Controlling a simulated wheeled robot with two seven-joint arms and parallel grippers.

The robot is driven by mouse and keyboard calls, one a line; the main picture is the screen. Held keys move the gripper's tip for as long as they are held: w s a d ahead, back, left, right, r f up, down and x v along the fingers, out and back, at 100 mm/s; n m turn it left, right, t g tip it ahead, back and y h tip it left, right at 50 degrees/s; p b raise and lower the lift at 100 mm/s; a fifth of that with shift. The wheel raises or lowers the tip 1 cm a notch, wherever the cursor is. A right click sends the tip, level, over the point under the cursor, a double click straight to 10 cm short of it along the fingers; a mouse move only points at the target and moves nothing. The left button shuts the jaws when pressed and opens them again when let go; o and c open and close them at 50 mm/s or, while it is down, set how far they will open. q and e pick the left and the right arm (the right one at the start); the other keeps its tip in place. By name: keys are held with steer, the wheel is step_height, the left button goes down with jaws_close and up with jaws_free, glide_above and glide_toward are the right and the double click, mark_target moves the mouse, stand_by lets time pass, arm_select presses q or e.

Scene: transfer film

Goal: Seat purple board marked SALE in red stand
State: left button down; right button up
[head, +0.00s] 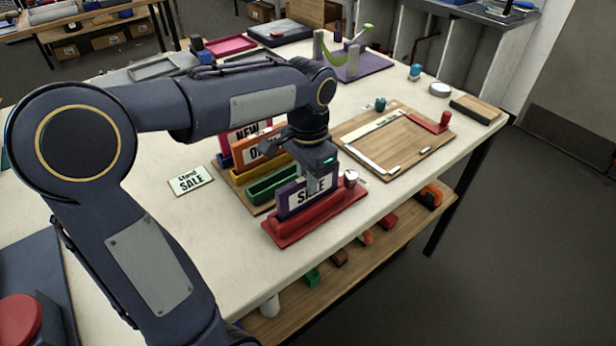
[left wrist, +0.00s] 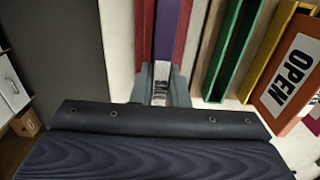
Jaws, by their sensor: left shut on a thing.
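The purple board marked SALE (head: 293,201) stands upright at the red stand (head: 290,231), near the front edge of the table. Its lower edge is hidden behind the stand's front wall, so I cannot tell how deep it sits. My left gripper (head: 314,180) is shut on the board's top from above, its finger covering part of the lettering. In the left wrist view the board (left wrist: 166,30) shows edge-on between the red strips of the stand (left wrist: 148,25), in line with them, with the gripper (left wrist: 161,82) around it. My right gripper is not in view.
Behind are an empty green stand (head: 272,184) and a yellow stand with the orange OPEN board (head: 257,149). A card reading "Stand SALE" (head: 190,180) lies to the left. A wooden board (head: 400,140) lies to the right. The front right tabletop is clear.

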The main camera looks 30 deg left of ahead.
arm_select(q)
steer(key=shift+f, duration=0.15)
steer(key=c, duration=1.4)
jaws_free()
steer(key=shift+r, duration=0.4)
step_height(320, 180, up, 11)
steer(key=p, duration=0.2)
steer(key=s+d+f+n+t+h, duration=0.2)
steer(key=s+f+n, duration=0.1)
steer(key=s+f, duration=0.3)
steer(key=s+d+f+n+t+h, duration=0.1)
steer(key=s+d+f+n+t, duration=0.1)
steer(key=s+f, duration=0.4)
steer(key=s+n+t, duration=0.1)
steer(key=s, duration=0.4)
steer(key=shift+f+t+h, duration=0.3)
steer(key=shift+f+h, duration=0.1)
